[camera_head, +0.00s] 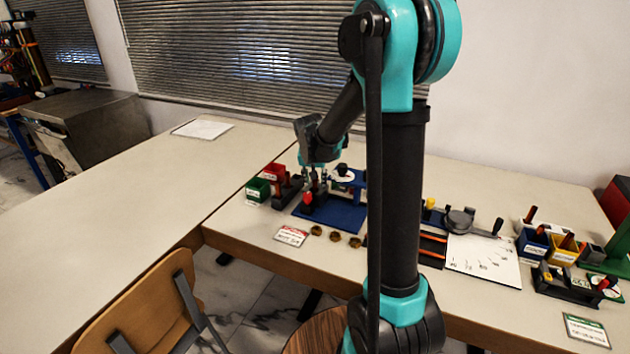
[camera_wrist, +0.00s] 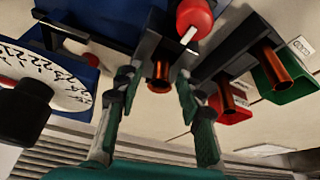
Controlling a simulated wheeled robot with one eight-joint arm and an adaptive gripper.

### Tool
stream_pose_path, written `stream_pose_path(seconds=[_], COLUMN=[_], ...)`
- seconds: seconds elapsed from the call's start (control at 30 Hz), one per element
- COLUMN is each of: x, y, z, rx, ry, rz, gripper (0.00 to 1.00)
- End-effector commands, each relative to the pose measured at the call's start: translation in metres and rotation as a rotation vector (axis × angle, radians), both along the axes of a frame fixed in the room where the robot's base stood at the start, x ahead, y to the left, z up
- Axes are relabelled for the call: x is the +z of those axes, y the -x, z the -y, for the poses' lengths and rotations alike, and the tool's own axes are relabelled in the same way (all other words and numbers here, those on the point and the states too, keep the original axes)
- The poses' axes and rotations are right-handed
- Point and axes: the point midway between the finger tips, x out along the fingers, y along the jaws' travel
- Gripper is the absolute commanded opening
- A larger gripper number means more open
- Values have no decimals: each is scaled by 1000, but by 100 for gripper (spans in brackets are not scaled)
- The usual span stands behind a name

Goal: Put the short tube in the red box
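A copper-coloured tube (camera_wrist: 160,74) shows between my fingertips in the wrist view, at a dark holder of the rig. My gripper (camera_wrist: 157,84) is open, with a finger on each side of this tube and visible gaps. In the head view my gripper (camera_head: 314,184) is low over the blue-based rig (camera_head: 335,213). The red box (camera_head: 273,171) is left of it, and also shows in the wrist view (camera_wrist: 238,114). Two more copper tubes, one (camera_wrist: 227,98) before the red box and one (camera_wrist: 273,66) before the green box, appear there. I cannot tell which tube is the short one.
A green box (camera_head: 257,190) stands beside the red box. A red knob (camera_wrist: 194,14) sits close to the holder, and a white dial (camera_wrist: 60,82) is nearby. Several brass rings (camera_head: 335,236) lie in front. The left table (camera_head: 130,210) is mostly clear.

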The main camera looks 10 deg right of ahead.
Motion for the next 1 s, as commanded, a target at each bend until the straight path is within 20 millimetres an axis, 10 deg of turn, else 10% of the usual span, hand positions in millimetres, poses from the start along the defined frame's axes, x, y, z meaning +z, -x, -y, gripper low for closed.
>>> stream_pose_path(seconds=[0.47,1.0], x=[9,93], y=[4,37], z=[-1,-13], rx=[1,1], ry=[0,0], rz=[0,-1], gripper=[45,45])
